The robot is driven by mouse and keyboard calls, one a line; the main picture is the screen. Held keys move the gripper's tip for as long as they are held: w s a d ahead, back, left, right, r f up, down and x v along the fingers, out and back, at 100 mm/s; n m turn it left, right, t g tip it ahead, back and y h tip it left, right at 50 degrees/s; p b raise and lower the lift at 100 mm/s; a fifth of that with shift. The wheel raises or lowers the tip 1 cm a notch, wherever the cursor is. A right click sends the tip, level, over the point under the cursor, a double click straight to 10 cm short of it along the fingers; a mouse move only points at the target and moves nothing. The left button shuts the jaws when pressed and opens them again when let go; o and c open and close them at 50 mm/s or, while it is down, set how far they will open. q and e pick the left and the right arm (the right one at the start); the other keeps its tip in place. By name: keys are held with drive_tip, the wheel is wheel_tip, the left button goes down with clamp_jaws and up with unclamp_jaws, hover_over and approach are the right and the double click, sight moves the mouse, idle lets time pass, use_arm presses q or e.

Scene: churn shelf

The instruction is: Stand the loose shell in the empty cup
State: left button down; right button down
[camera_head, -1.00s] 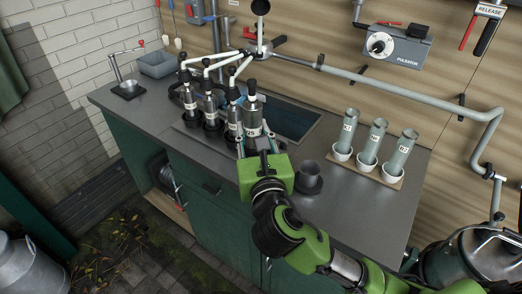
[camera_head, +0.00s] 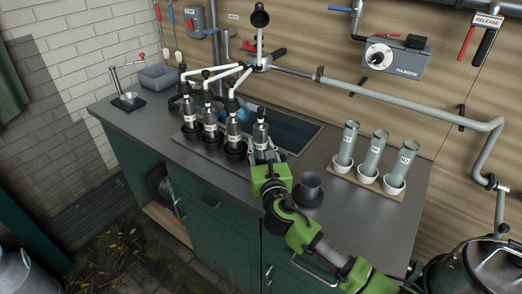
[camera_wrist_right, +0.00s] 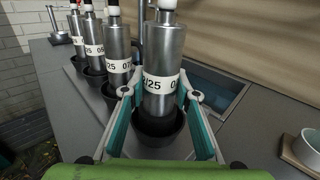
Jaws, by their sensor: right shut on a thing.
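The loose shell (camera_head: 260,133) is a metal cylinder with a white numbered band and a dark top, at the right end of the row of shells. My right gripper (camera_head: 262,157) is shut on it, one finger on each side. In the right wrist view the shell (camera_wrist_right: 163,50) is upright between the fingertips. A black cup (camera_wrist_right: 157,136) is directly under its lower end, and the shell's bottom edge appears at or inside the rim. I cannot tell whether it rests on the cup's floor. My left gripper is not in view.
Three other shells stand in black cups close to the left, the nearest (camera_head: 233,130) beside the held one. A sink (camera_head: 290,132) lies behind. A dark grey cup (camera_head: 310,183) stands right of the gripper. A tray (camera_head: 352,181) holds tubes in white cups.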

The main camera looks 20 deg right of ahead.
drive_tip(key=shift+f, duration=0.4)
drive_tip(key=shift+f, duration=0.1)
drive_tip(key=shift+f, duration=0.15)
drive_tip(key=c, duration=1.6)
unclamp_jaws()
drive_tip(key=shift+s+r, duration=0.15)
drive_tip(key=shift+r, duration=0.05)
drive_tip(key=s, duration=0.4)
drive_tip(key=s+a, duration=0.1)
drive_tip(key=s, duration=0.6)
drive_tip(key=shift+s+a+b, duration=0.25)
drive_tip(key=shift+s+b, duration=0.05)
drive_tip(key=shift+s, duration=0.1)
